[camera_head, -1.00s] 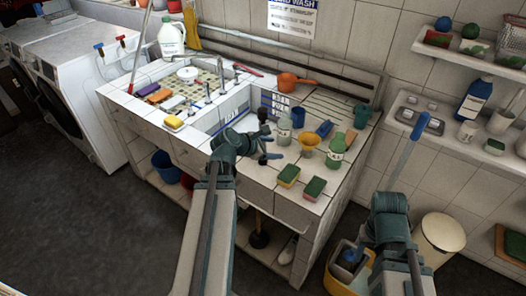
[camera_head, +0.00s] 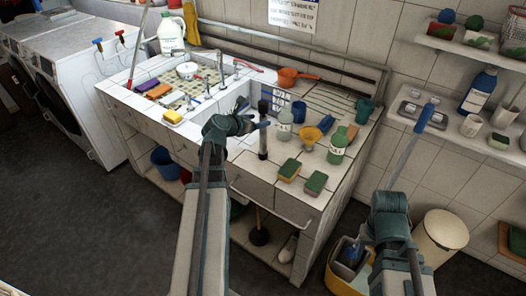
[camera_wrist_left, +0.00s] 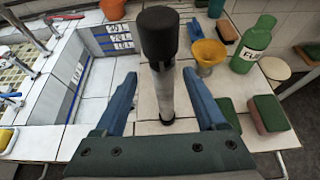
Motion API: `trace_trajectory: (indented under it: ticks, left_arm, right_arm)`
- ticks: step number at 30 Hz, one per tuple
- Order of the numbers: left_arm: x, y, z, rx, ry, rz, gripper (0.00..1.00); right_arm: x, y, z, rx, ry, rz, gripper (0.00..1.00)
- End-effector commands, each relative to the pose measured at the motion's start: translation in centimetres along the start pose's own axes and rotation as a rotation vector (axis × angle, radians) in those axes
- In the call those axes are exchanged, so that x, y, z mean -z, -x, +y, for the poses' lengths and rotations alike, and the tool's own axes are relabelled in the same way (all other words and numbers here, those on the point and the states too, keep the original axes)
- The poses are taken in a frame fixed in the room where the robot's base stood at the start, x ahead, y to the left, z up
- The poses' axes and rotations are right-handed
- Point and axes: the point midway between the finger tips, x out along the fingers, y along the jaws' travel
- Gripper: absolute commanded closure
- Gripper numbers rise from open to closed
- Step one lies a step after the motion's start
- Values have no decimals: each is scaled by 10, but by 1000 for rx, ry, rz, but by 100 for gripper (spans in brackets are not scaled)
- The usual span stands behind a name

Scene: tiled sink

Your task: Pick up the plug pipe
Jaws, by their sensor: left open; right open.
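The plug pipe (camera_head: 263,146) stands upright on the tiled counter at the sink's right edge, with a black top and a pale shaft. It also shows in the left wrist view (camera_wrist_left: 166,92), rising between the fingers. My left gripper (camera_head: 254,122) is at the pipe's upper part. In the left wrist view its two blue fingers (camera_wrist_left: 160,76) are spread, one on each side of the pipe, with visible gaps. My right gripper (camera_head: 390,204) is open, off the counter at the right; its fingertips are hard to make out.

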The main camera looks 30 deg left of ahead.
Motion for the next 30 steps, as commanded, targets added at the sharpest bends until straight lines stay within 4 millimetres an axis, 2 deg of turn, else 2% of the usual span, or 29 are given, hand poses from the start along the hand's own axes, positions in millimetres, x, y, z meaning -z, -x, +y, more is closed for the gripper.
trace_trajectory:
  ticks: [3,11,22,30]
  left_arm:
    - [0,-9,0,1,0,0,27]
    - [-1,-12,-1,1,0,0,27]
    - [-7,-60,-3,1,-1,0,27]
    - [-9,-61,-4,1,0,0,29]
  right_arm:
    - [0,-4,0,0,0,0,50]
    - [0,-4,0,0,0,0,50]
    - [1,-20,-2,0,0,0,50]
    - [1,-18,-2,0,0,0,50]
